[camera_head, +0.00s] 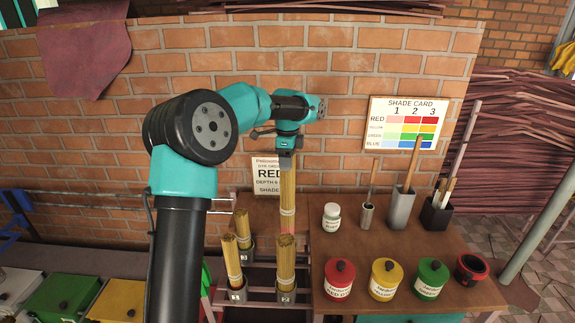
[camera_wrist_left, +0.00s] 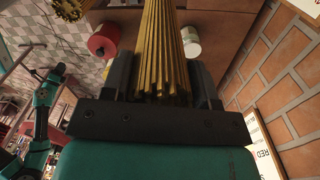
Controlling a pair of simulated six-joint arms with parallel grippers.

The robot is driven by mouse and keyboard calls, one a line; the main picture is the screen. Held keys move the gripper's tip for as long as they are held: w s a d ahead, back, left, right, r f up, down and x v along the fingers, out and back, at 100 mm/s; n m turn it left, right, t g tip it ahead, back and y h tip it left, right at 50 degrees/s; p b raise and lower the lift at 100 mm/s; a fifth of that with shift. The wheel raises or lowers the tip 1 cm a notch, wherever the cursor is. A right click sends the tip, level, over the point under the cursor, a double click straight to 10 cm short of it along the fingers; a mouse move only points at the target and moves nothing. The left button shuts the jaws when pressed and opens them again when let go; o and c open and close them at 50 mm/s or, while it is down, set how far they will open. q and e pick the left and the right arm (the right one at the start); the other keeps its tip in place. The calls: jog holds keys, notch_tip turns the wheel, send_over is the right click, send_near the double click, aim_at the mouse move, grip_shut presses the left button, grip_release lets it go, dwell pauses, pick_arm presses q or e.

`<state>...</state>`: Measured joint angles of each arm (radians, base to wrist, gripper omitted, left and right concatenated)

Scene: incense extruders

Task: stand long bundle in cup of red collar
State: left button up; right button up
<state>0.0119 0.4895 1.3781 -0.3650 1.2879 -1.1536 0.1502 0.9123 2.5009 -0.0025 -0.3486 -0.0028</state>
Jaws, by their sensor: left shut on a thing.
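My left gripper (camera_head: 288,152) is shut on the upper end of a long tan bundle (camera_head: 287,195). The bundle hangs upright below it and also shows between the fingers in the left wrist view (camera_wrist_left: 163,50). The lower end, with a pinkish-red part near it, is partly hidden behind a bundle in front, so I cannot tell whether it is in a cup or what collar is there. Three shorter bundles stand in dark cups: one at the back left (camera_head: 242,222), one at the front left (camera_head: 232,258) and one in front (camera_head: 285,258).
Red (camera_head: 339,284), yellow (camera_head: 384,284) and green (camera_head: 430,284) lidded jars stand right of the cups. A white jar (camera_head: 331,218), a grey holder (camera_head: 400,210) and a dark holder (camera_head: 434,218) with sticks are behind. A teal and black arm (camera_wrist_left: 44,105) shows small in the wrist view.

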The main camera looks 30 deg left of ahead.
pick_arm(q)
jog(key=shift+r, duration=3.5)
